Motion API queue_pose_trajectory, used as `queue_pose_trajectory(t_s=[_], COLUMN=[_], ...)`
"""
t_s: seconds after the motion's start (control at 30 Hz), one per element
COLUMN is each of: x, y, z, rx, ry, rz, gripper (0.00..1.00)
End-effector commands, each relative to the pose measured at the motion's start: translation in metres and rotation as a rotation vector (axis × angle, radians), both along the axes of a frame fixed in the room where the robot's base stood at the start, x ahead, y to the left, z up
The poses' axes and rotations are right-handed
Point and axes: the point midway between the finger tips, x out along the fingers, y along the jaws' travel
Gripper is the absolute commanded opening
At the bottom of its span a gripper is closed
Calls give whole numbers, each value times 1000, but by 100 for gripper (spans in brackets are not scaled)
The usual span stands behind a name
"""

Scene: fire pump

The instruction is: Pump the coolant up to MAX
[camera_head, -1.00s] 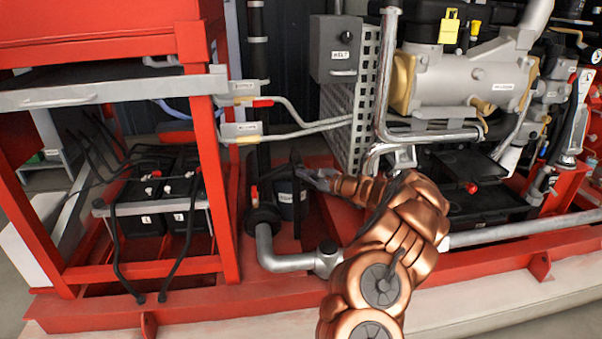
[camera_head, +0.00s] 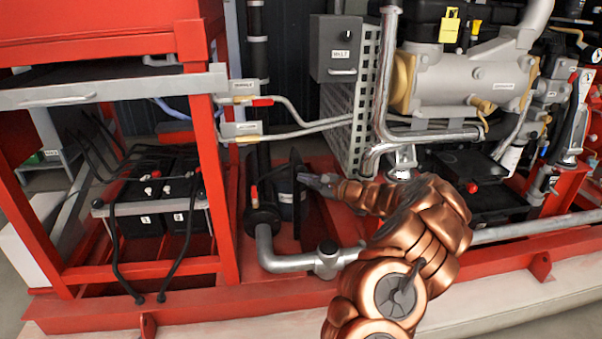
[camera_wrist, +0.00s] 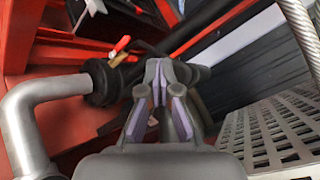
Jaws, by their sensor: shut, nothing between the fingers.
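A dark cylindrical canister (camera_head: 286,197) with a pale label stands on the red base frame, behind the black pipe flange (camera_head: 263,220). A tall thin black piece (camera_head: 296,205) rises beside it; I cannot tell if it is a pump lever. My gripper (camera_head: 303,179) is shut and empty, with its tips close to the upper part of this black piece; I cannot tell if they touch it. In the wrist view my gripper (camera_wrist: 157,72) shows its fingers together, and they hide much of what lies behind. I cannot make out a coolant level or MAX mark.
A red-handled valve (camera_wrist: 120,46) sits near the flange. A perforated grey guard (camera_head: 354,105) stands right of my gripper. A grey elbow pipe (camera_head: 285,262) runs in front of the canister. A red post (camera_head: 216,180) and batteries (camera_head: 150,195) are to the left.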

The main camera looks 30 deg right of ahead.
Motion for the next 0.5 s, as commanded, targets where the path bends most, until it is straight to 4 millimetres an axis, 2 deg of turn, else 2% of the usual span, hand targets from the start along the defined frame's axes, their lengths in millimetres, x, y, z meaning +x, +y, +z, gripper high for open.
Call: queue_pose_trajectory(t_s=[0.5], x=[-36], y=[16], z=[1], rx=[-2], ry=[-3], rz=[2], gripper=[0])
